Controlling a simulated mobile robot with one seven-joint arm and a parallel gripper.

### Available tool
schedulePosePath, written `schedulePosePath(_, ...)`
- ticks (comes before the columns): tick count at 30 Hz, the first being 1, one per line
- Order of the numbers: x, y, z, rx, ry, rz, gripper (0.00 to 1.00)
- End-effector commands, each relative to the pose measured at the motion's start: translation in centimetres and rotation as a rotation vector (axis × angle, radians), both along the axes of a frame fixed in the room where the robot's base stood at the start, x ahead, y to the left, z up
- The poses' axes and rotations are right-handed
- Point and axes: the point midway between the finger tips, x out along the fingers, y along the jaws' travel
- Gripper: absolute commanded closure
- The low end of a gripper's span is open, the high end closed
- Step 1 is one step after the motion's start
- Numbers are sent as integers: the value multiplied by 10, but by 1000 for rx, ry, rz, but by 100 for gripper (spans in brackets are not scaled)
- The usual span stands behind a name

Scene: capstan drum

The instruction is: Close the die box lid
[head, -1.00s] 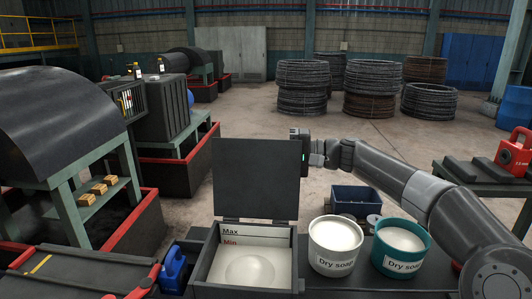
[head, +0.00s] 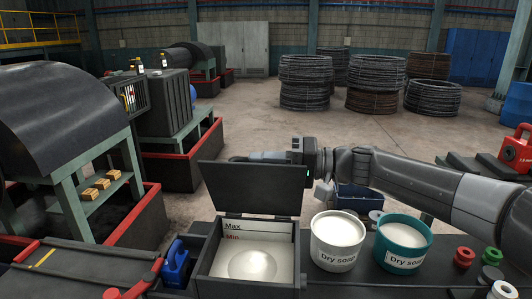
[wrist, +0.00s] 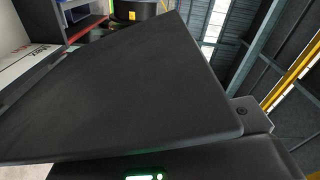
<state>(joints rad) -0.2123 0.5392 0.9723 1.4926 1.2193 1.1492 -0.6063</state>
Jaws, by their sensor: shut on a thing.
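The die box (head: 246,287) stands open at the front middle in the head view, with pale powder (head: 252,263) inside and Max and Min marks on its back inner wall. In the wrist view the lid (wrist: 125,90) fills most of the picture, very close to my gripper. The fingertips are not clear there.
A white soap tub (head: 337,260) and a teal soap tub (head: 402,262) stand right of the box. A blue jug (head: 175,268) stands at its left. A dark blue bin (head: 358,198) is behind the tubs, under my arm. Several wire coils stand on the floor farther back.

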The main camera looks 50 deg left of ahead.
Motion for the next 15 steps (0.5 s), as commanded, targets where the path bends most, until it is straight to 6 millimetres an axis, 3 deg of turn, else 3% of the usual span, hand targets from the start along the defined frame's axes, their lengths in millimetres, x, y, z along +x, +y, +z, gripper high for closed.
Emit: schedulePosePath(15, -50, -53, -36, 341, -346, -4, 100)
